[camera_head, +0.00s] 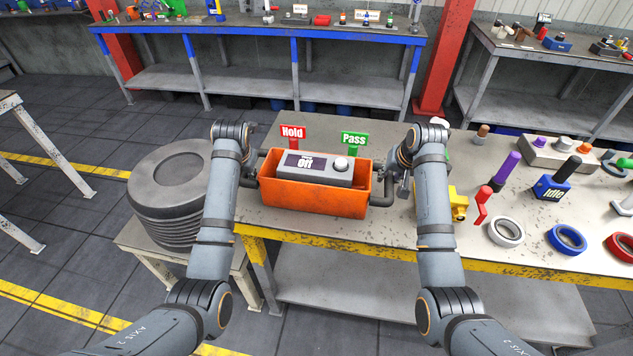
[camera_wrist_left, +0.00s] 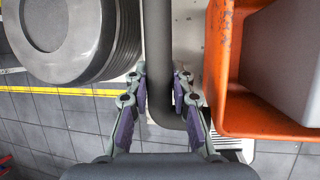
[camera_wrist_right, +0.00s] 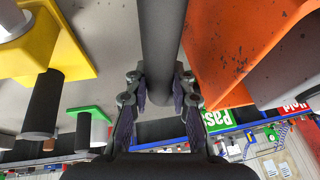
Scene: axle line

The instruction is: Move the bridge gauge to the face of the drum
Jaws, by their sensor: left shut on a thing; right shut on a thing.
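The bridge gauge (camera_head: 318,198) appears as an orange trough-like body with a grey box in it; the box has a knob and a display reading "Off". A dark bar handle stands at each side. My left gripper (camera_head: 257,168) is shut on the left handle (camera_wrist_left: 158,50), and my right gripper (camera_head: 396,170) on the right handle (camera_wrist_right: 162,40). The gauge is over the left end of the table; I cannot tell whether it touches. The grey, ribbed drum (camera_head: 172,200) is left of it, apart from it, partly hidden by my left arm; it also shows in the left wrist view (camera_wrist_left: 118,45).
The drum sits on a low stand (camera_head: 140,240). A red "Hold" sign (camera_head: 292,133) and a green "Pass" sign (camera_head: 354,139) stand behind the gauge. Right of my right arm, the table holds a yellow item (camera_head: 459,204), a blue "Idle" block (camera_head: 553,188) and several tape-like rings.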

